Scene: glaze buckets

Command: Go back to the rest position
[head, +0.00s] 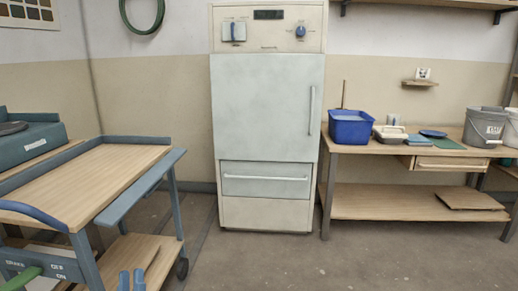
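My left gripper (132,280) shows at the bottom edge, low in front of the trolley's lower shelf. Its two blue fingertips stand a little apart with nothing seen between them. Most of the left arm is out of the picture. My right gripper is not in view. A grey bucket (484,128) stands upright at the right end of the workbench. A white bucket (512,129) beside it is cut off by the right edge.
A blue trolley with a wooden top (85,170) stands at the left. A tall pale cabinet (267,105) stands shut in the middle. The workbench (375,146) bears a blue tub (350,130) and small items. The floor (290,262) in front is clear.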

